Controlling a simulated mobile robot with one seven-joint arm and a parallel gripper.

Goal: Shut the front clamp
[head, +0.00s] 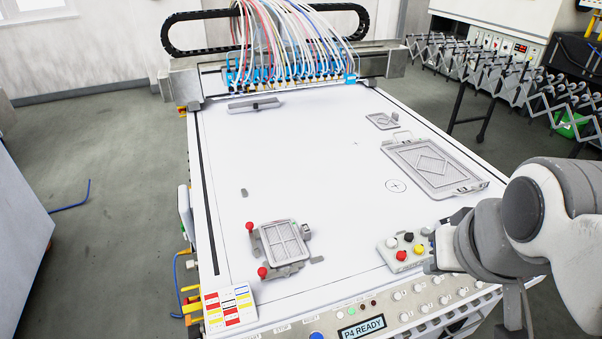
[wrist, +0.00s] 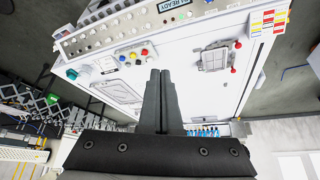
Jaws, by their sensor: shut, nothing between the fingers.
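A grey fixture plate (head: 284,242) with a framed insert lies at the front left of the white table. Two red-knobbed clamps stand on its left side. The front clamp (head: 263,272) is the nearer one, and the rear clamp (head: 250,226) is farther back. I cannot tell how far either lever is swung. In the wrist view, seen upside down, the front clamp (wrist: 238,45) shows at the fixture's edge. My gripper (wrist: 160,73) is shut and empty, its fingers together. It is well to the right of the fixture and touches neither clamp.
A button box (head: 404,251) sits at the front right, near my arm. A larger framed plate (head: 434,166) lies at the right, with a small plate (head: 382,120) behind it. The hose-laden gantry (head: 290,75) spans the back. The table's middle is mostly clear.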

